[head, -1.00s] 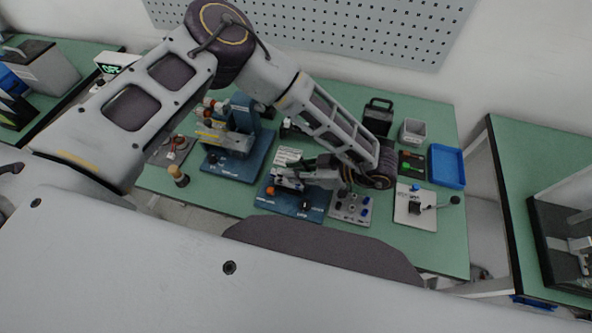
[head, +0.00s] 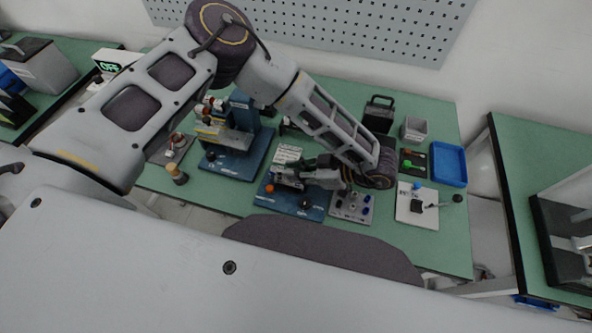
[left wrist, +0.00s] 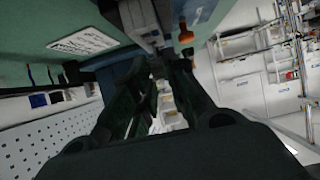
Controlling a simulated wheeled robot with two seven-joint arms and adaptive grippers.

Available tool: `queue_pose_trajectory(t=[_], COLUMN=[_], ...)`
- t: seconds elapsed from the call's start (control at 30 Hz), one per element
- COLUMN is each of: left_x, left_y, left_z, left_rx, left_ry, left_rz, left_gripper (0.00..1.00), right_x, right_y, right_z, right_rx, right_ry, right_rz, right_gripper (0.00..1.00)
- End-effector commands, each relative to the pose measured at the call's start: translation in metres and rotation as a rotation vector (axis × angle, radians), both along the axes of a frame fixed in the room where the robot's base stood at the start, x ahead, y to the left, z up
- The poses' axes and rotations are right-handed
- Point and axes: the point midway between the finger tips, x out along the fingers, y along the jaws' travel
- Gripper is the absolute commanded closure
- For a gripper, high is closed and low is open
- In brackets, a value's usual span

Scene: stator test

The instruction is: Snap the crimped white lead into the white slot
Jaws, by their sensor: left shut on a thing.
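My left gripper (head: 288,171) reaches over a blue fixture plate (head: 301,212) at the middle of the green bench. Its dark fingers are closed over the machine part on that plate. In the left wrist view the fingers (left wrist: 157,70) meet at their tips, beside grey fixture blocks. What they grip is too small and dark to make out. I cannot pick out the crimped white lead or the white slot, which may be hidden by the fingers. My right gripper is not in view.
A grey plate with knobs (head: 350,216) stands right of the blue plate, close under my left wrist. A taller blue-based machine (head: 232,166) stands to the left. A blue tray (head: 463,166), a grey bin (head: 414,130) and a white plate with a lever (head: 411,218) are farther right.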

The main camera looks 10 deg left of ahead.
Motion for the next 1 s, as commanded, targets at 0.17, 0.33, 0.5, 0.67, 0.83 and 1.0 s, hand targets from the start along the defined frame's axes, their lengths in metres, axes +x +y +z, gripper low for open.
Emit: queue_pose_trajectory(t=[0.17, 0.33, 0.5, 0.67, 0.83, 1.0], left_x=[0.0000, 0.0000, 0.0000, 0.0000, 0.0000, -0.0001], left_y=[0.0000, 0.0001, 0.0000, 0.0000, 0.0000, 0.0000], left_z=[-0.0002, -0.0009, -0.0016, -0.0018, -0.0018, -0.0019], left_rx=[0.000, 0.000, 0.000, 0.000, 0.000, 0.000], left_ry=[0.000, 0.000, 0.000, 0.000, 0.000, 0.000], left_rz=[0.000, 0.000, 0.000, 0.000, 0.000, 0.000], left_gripper=[0.98, 0.98, 0.98, 0.98, 0.98, 0.72], right_x=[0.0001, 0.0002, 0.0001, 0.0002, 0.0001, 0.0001], right_y=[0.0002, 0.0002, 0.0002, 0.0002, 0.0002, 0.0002], right_z=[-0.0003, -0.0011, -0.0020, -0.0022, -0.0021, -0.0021], right_rx=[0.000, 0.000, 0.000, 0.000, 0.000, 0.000], right_ry=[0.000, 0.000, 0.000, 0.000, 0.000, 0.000], right_rz=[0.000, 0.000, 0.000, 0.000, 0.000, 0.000], right_gripper=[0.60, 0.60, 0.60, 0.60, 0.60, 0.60])
